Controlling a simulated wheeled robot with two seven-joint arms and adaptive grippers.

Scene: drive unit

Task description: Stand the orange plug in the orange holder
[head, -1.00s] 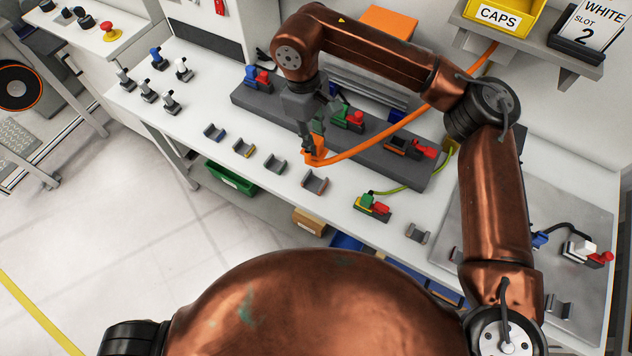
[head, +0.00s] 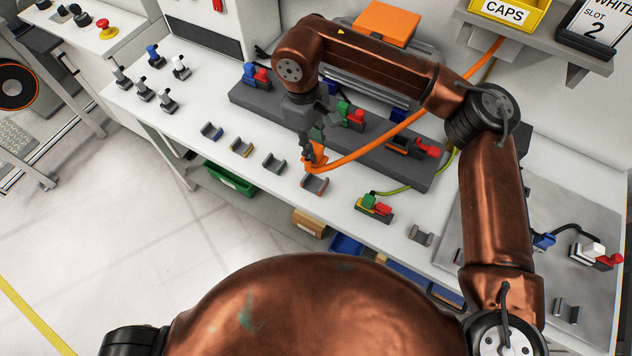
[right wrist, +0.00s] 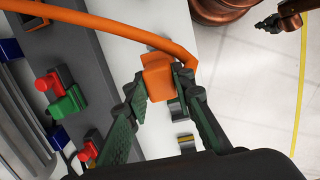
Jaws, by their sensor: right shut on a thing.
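The orange plug (head: 317,160) hangs in my right gripper (head: 313,153), with an orange cable running off to the right. In the right wrist view the plug (right wrist: 158,78) sits between the two fingers of my right gripper (right wrist: 160,92), which is shut on it. The orange holder (head: 314,187), a small grey U-shaped cradle with orange marking, is on the white bench just below and in front of the plug. The plug appears apart from it. In the wrist view the plug hides most of that area. My left gripper (right wrist: 266,24) shows small at the upper right there; its jaws are unclear.
Grey (head: 274,163), yellow (head: 242,149) and blue-marked (head: 211,131) holders stand in a row to the left. Behind is a dark grey block (head: 270,107) with coloured connectors. A green, yellow and red connector (head: 374,206) lies to the right. The bench's front edge is close.

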